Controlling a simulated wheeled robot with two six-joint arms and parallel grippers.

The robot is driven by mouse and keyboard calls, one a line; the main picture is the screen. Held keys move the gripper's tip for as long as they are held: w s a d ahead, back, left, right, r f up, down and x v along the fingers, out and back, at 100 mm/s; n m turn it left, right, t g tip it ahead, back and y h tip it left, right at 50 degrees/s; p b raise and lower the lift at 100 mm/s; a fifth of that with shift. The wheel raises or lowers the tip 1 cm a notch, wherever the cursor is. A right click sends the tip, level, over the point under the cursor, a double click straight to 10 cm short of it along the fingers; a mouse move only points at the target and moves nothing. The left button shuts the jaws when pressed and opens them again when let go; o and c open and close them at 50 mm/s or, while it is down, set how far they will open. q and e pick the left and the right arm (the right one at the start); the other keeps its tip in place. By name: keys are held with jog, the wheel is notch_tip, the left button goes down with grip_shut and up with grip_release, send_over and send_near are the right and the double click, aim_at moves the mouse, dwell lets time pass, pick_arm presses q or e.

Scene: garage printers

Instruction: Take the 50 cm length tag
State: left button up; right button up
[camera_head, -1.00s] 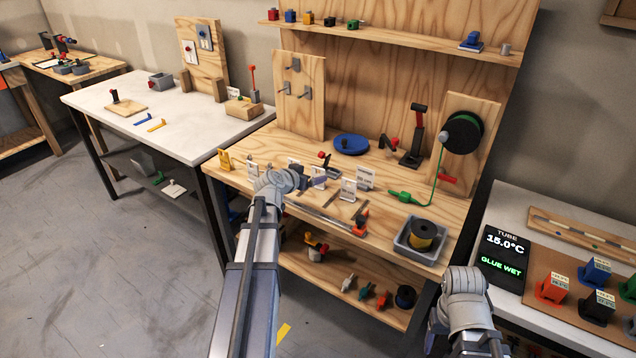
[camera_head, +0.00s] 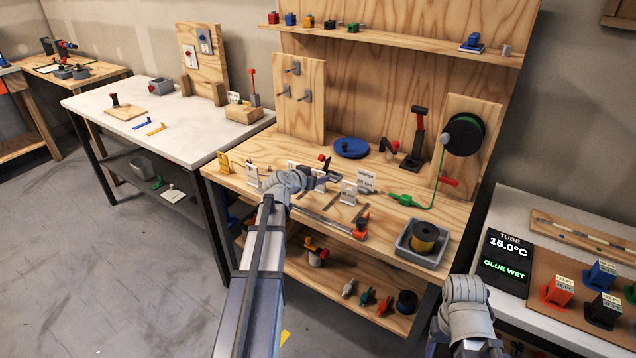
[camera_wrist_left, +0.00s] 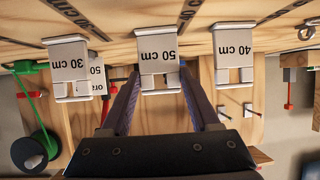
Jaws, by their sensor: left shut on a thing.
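The white 50 cm tag (camera_wrist_left: 157,47) sits between the two fingers of my left gripper (camera_wrist_left: 160,78) in the left wrist view, and the fingers are shut on it. Its printed face is readable and it is close to the wooden bench top. In the head view my left gripper (camera_head: 318,181) is over the front part of the bench, partly hidden by my own wrist. A 30 cm tag (camera_wrist_left: 69,62) and a 40 cm tag (camera_wrist_left: 233,48) stand on either side of it in the wrist view. My right arm shows at the lower right, but its fingers do not.
Another tag (camera_wrist_left: 97,74) is partly hidden behind the 30 cm one. On the bench (camera_head: 385,228) are a yellow tag (camera_head: 224,165), a blue disc (camera_head: 351,147) and a grey tray (camera_head: 404,246) with a spool. A long bar with an orange end (camera_head: 361,228) lies along the front.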

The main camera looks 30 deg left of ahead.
pick_arm(q)
jog(key=c, duration=0.5)
jog(key=shift+r, duration=0.15)
jog(key=shift+r+p, duration=2.35)
jog(key=shift+p, duration=0.2)
jog(key=shift+r, duration=0.1)
notch_tip(320, 180, up, 6)
jog(key=p, duration=0.6)
jog(key=shift+r, duration=0.15)
